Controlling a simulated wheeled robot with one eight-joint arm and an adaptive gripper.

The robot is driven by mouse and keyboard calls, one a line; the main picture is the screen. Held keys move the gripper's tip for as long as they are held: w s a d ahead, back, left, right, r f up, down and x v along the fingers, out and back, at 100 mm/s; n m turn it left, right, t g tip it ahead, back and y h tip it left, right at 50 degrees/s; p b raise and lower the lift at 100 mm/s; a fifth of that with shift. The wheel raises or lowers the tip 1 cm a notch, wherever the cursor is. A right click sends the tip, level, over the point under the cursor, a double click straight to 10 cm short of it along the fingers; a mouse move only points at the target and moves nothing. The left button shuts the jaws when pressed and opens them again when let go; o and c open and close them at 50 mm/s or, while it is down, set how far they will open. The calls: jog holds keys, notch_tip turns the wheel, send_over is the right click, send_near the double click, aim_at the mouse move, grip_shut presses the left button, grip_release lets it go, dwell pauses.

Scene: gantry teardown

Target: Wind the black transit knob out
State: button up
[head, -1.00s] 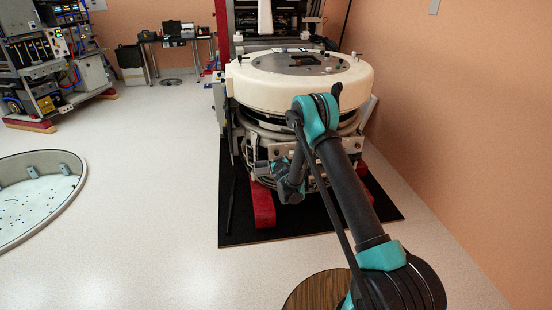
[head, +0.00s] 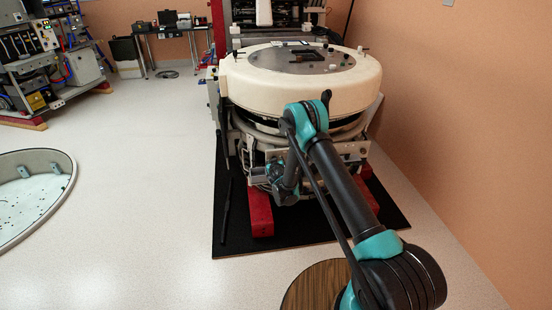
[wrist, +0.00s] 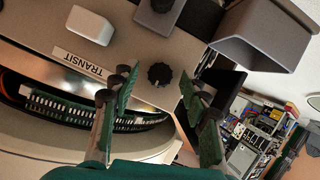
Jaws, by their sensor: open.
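The black transit knob (wrist: 159,74) shows in the wrist view as a small ribbed round knob on a beige panel. A white label reading TRANSIT (wrist: 80,62) is on the panel to its left. My gripper (wrist: 158,88) is open, with one green-padded finger on each side of the knob in the picture. The fingers look apart from the knob, and I cannot tell the depth between them. In the head view my arm reaches to the front of the gantry (head: 300,95), and the knob is hidden there.
In the wrist view a white block (wrist: 90,25), another black knob (wrist: 161,5) and a grey box-like bracket (wrist: 262,35) sit near the transit knob. A cable chain (wrist: 75,108) runs below the panel. Red beams (head: 260,212) support the gantry on a black mat (head: 300,240).

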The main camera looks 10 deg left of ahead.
jog(key=shift+w+f, duration=0.1)
jog(key=shift+w, duration=0.1)
grip_shut()
dwell(0.3)
jog(key=shift+a, duration=0.1)
jog(key=n+t+h, duration=0.1)
jog(key=n, duration=0.2)
jog(key=n+t+h, duration=0.1)
jog(key=n, duration=0.2)
jog(key=n+t+h, duration=0.1)
jog(key=n+h, duration=0.1)
jog(key=n, duration=0.1)
jog(key=shift+s+a+f+t, duration=0.1)
jog(key=shift+a+f+t, duration=0.15)
jog(key=shift+f+t, duration=0.05)
dwell(0.8)
